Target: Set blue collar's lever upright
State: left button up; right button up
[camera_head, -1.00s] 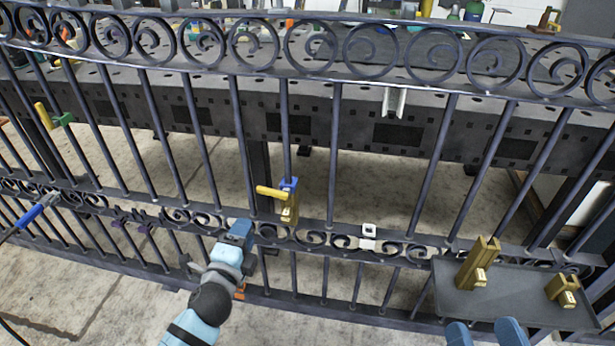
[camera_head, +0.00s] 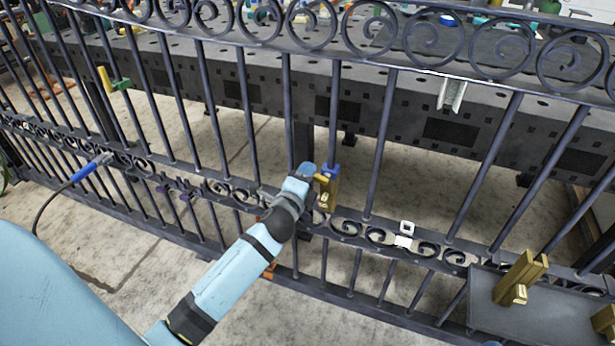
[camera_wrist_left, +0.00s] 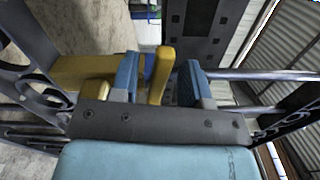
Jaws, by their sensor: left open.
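The blue collar (camera_head: 331,168) sits around an upright bar of the gate, with a brass block (camera_head: 329,194) below it. Its yellow lever (camera_head: 321,179) sticks out to the left toward my gripper, partly hidden by it. My left gripper (camera_head: 309,174) is at the lever. In the left wrist view, the lever (camera_wrist_left: 161,74) stands between the two blue fingers of my open left gripper (camera_wrist_left: 158,80), with a gap on the right finger's side. The brass block (camera_wrist_left: 82,72) shows behind the left finger. My right gripper is out of view.
A green collar (camera_head: 120,84) with a yellow lever is on a bar at the far left. A blue-handled tool with a cable (camera_head: 86,170) is at the left of the gate. A grey tray (camera_head: 550,318) with brass blocks (camera_head: 519,279) is at lower right. Scrollwork surrounds the bars.

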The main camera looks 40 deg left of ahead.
pick_arm(q)
jog(key=shift+w+a, duration=0.15)
jog(key=shift+w, duration=0.35)
